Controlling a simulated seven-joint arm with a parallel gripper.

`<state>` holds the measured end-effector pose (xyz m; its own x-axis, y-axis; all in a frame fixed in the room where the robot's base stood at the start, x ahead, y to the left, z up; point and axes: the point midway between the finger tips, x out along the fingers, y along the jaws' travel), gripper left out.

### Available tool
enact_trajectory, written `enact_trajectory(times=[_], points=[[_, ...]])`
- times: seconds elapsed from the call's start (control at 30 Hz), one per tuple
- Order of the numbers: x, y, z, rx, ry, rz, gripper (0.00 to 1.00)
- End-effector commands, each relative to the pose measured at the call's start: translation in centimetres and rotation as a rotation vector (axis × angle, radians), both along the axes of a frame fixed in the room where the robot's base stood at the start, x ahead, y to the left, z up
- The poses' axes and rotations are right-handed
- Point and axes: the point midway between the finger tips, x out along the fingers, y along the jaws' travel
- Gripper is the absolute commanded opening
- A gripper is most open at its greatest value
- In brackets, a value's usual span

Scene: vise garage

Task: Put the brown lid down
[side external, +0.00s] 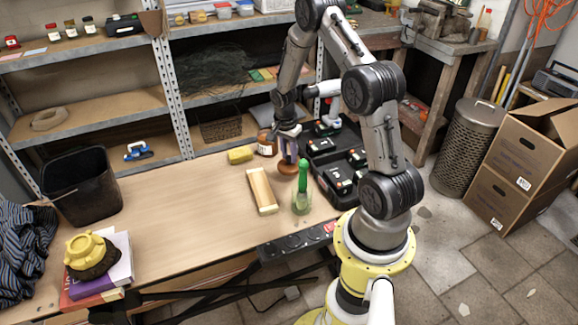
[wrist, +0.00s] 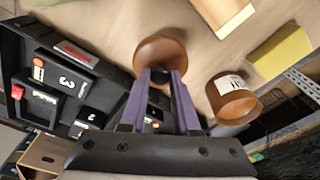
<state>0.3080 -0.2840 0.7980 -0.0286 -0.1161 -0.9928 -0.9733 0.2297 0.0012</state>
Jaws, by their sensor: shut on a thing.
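The brown lid (side external: 288,169) is round and is held at the tips of my gripper (side external: 289,158), low over the workbench. It also shows in the wrist view (wrist: 160,48), where the purple fingers of my gripper (wrist: 160,74) are shut on it. I cannot tell whether the lid touches the bench top. A brown jar with a white label (side external: 267,144) stands just behind and left of the lid. The jar shows right of the fingers in the wrist view (wrist: 234,98).
The black tool case (side external: 318,146) lies close right of the lid. A green-topped bottle (side external: 302,190) stands in front, and a wooden piece (side external: 262,190) lies left of it. A yellow sponge (side external: 240,154) is near the jar. The bench (side external: 185,215) is clear further left.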

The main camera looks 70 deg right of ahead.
Motion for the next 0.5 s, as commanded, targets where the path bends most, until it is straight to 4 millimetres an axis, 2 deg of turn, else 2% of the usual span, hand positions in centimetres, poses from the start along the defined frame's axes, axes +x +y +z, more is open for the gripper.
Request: enact_trajectory(times=[0.23, 0.4, 0.5], points=[[0.0, 0.0, -2.0, 0.000, 0.001, 0.001, 0.00], [0.0, 0.0, -4.3, 0.000, 0.002, 0.001, 0.00], [0.1, 0.0, -4.6, -0.001, -0.002, 0.000, 0.00]])
